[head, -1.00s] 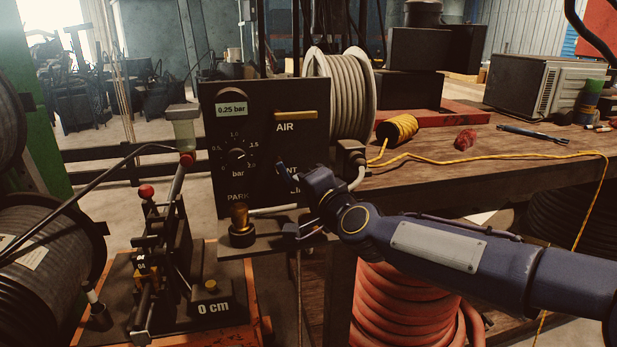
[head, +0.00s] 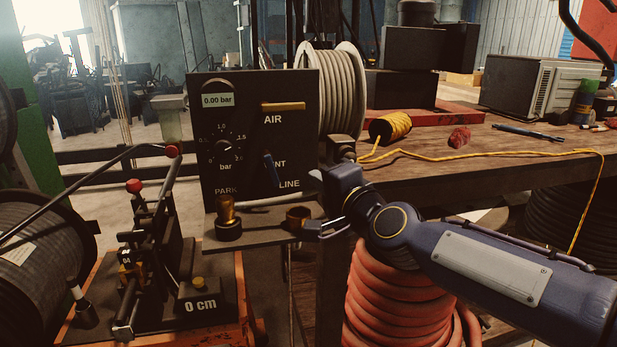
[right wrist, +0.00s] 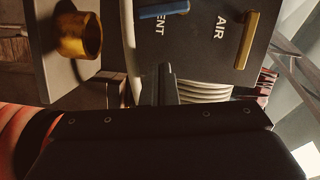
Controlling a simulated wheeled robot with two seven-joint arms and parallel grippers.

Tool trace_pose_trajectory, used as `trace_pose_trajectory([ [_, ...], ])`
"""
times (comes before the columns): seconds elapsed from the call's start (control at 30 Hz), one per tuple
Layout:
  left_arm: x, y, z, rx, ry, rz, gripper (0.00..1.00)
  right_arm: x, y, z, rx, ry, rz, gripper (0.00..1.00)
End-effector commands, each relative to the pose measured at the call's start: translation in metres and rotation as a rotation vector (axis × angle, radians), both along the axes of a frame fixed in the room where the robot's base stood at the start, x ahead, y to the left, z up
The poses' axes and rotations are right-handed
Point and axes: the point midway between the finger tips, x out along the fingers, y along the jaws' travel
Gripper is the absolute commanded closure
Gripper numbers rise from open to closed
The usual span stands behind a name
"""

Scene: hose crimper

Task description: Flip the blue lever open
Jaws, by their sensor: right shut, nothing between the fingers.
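The blue lever (head: 271,169) is a short handle on the black control panel (head: 235,125), between the partly covered VENT label and the LINE label. It stands steeply, slightly tilted. It also shows at the top edge of the right wrist view (right wrist: 163,9). A yellow AIR lever (head: 283,106) lies level above it. My right gripper (head: 325,229) is shut and empty, to the right of and below the blue lever and apart from it. In the right wrist view its dark fingers (right wrist: 165,85) point toward the panel. My left gripper is not in view.
A brass ring-shaped fitting (head: 298,216) and a brass knob (head: 228,222) sit on the shelf below the panel, close to my right gripper. A wooden bench (head: 480,170) with a hose spool (head: 340,90) stands at right. A coiled red hose (head: 385,300) is below.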

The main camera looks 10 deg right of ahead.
Motion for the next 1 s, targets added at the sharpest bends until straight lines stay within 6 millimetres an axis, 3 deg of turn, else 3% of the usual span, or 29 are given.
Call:
trace_pose_trajectory([
  [0.1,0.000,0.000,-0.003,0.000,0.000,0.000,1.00,-0.022,-0.008,0.001,0.000,-0.003,-0.004,1.00],
  [0.27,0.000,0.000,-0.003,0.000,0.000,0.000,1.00,-0.038,-0.012,0.003,0.000,-0.002,-0.004,1.00],
  [0.77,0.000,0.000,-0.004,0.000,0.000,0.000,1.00,-0.048,-0.014,-0.003,-0.031,0.010,0.007,1.00],
  [0.87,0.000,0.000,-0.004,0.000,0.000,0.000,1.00,-0.070,-0.019,-0.027,-0.155,0.058,0.052,1.00],
  [1.0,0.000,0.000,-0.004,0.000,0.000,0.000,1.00,-0.127,-0.033,-0.092,-0.437,0.188,0.171,1.00],
])
